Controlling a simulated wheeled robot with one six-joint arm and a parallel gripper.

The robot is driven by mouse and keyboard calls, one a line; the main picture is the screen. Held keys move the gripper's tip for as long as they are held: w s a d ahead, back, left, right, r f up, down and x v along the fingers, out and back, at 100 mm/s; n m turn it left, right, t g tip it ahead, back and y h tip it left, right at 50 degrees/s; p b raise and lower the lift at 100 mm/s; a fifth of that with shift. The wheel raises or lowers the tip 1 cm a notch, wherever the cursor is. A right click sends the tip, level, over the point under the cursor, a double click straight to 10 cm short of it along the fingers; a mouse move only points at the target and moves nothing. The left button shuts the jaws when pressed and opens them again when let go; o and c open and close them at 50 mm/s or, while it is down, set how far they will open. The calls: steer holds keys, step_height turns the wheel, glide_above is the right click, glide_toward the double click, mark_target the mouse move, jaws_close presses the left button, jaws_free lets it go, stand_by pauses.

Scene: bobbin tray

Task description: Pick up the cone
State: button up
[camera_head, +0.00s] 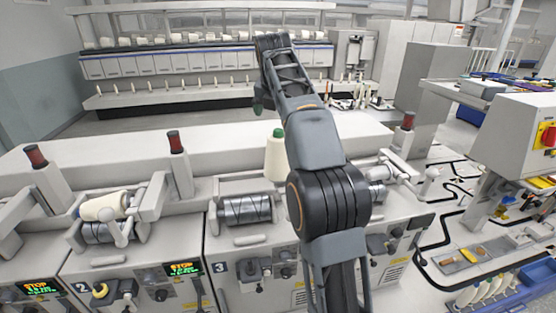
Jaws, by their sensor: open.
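A cream-white yarn cone (275,160) with a green tip stands upright behind the grooved drum of the unit marked 3. My forearm covers part of its right side. My gripper (260,104) shows only as a small dark part at the left edge of my forearm, above and beyond the cone in the picture. It is open and apart from the cone. Its fingers are mostly hidden behind my arm.
Another cream yarn package (104,206) lies on its side at unit 2. Dark red bobbins (176,142) stand on posts. A grooved drum (247,209) sits before the cone. A control cabinet (520,135) stands at right. The white machine top (225,145) is clear left of the cone.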

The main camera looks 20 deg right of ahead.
mark_target(277, 134)
steer(key=shift+b+x, duration=0.45)
steer(key=shift+x, duration=4.35)
steer(key=c, duration=1.2)
steer(key=shift+c, duration=0.3)
steer(key=shift+r, duration=0.2)
step_height(277, 134, up, 12)
steer(key=p, duration=0.7)
steer(key=shift+f, duration=0.1)
